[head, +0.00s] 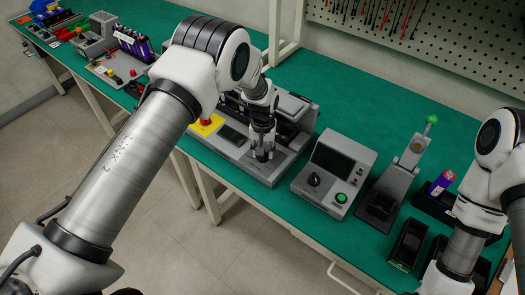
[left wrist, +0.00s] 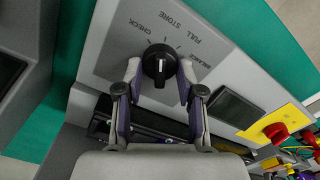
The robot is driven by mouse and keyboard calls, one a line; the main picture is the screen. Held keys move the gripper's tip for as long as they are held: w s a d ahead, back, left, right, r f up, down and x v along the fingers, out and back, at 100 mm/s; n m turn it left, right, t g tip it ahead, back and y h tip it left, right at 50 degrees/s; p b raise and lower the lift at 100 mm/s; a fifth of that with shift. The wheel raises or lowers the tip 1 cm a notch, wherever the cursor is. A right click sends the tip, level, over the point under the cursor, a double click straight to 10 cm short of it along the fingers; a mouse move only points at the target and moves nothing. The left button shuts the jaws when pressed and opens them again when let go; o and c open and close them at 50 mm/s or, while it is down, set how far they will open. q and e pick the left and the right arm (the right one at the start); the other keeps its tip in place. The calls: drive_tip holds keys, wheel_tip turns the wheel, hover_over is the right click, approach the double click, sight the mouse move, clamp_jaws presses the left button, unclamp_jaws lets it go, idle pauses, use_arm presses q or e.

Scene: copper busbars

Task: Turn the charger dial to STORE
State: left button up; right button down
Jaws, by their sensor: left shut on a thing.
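The charger (head: 278,172) is a grey machine on the green bench, below my left gripper (head: 262,150) in the head view. In the left wrist view its black round dial (left wrist: 160,65) has a raised grip with a white mark. The panel around it (left wrist: 205,25) carries the words CHECK, STORE, FULL and BALANCE. My left gripper (left wrist: 160,75) is closed on the dial, one finger on each side. In the head view the gripper hides the dial. The right arm shows at the right, but its gripper is out of frame.
The charger also has a small dark screen (left wrist: 222,110) and a red button (head: 206,122) on a yellow plate. A grey tester box (head: 331,172) with a black knob and green button stands to its right. A lever press (head: 401,170) and black bins (head: 408,244) stand farther right.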

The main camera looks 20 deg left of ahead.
use_arm(q)
drive_tip(key=shift+m, duration=0.9)
drive_tip(key=shift+s, duration=0.1)
drive_tip(key=o, duration=1.1)
drive_tip(key=shift+f, duration=0.1)
drive_tip(key=shift+o, duration=0.2)
wheel_tip(320, 180, up, 12)
drive_tip(key=shift+d, duration=0.1)
